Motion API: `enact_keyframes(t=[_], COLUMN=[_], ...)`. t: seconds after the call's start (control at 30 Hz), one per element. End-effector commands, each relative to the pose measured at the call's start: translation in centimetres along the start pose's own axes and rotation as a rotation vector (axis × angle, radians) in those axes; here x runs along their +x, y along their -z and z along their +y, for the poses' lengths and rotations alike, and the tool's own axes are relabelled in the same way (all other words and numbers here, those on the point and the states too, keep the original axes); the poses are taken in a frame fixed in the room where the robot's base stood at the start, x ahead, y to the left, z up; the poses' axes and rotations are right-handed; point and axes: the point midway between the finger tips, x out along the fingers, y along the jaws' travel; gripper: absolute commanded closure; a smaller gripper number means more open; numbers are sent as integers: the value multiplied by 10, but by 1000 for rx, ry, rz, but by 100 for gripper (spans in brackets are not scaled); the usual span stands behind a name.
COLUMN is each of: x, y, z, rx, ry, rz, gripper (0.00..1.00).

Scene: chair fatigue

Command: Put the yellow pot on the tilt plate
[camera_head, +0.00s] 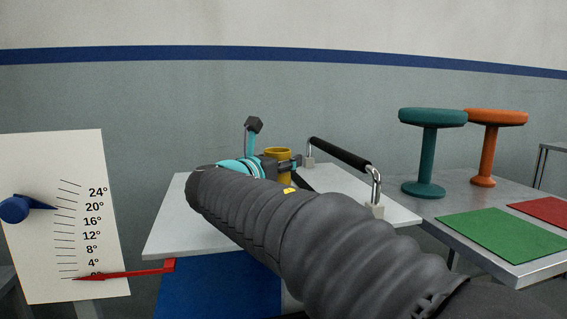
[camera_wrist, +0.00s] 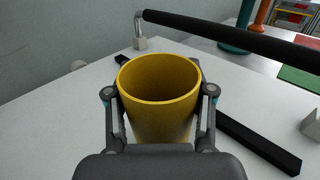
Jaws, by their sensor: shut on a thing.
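The yellow pot (camera_wrist: 159,82) is upright between the two fingers of my gripper (camera_wrist: 160,108) in the wrist view, and the fingers are shut on it. The pot also shows in the head view (camera_head: 278,153), partly hidden behind my arm. The tilt plate (camera_head: 172,227) is a white, nearly level board on a blue base, and the pot is over it. I cannot tell whether the pot's bottom touches the plate, as my gripper hides it. A red pointer (camera_head: 125,273) at the plate's left edge points near the bottom of the angle scale.
A black-gripped handle (camera_head: 340,153) stands on the plate, and a dark strip (camera_wrist: 258,145) lies across it. The angle board (camera_head: 60,240) with a blue knob (camera_head: 14,209) stands at left. At right, a table (camera_head: 465,254) bears teal (camera_head: 430,150) and orange (camera_head: 489,145) stools and green (camera_head: 500,235) and red (camera_head: 545,209) mats.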

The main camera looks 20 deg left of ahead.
Motion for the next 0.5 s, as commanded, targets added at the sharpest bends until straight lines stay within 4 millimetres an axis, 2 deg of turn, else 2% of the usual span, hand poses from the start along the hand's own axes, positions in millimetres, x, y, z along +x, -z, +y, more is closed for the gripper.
enact_keyframes(t=[0.3, 0.33, 0.4, 0.5], x=[0, 0, 0, 0], y=[2, 1, 1, 1], z=[0, 0, 0, 0], rx=[1, 1, 1, 1], ry=[0, 0, 0, 1], rz=[-1, 0, 0, 0], gripper=[84, 39, 22, 22])
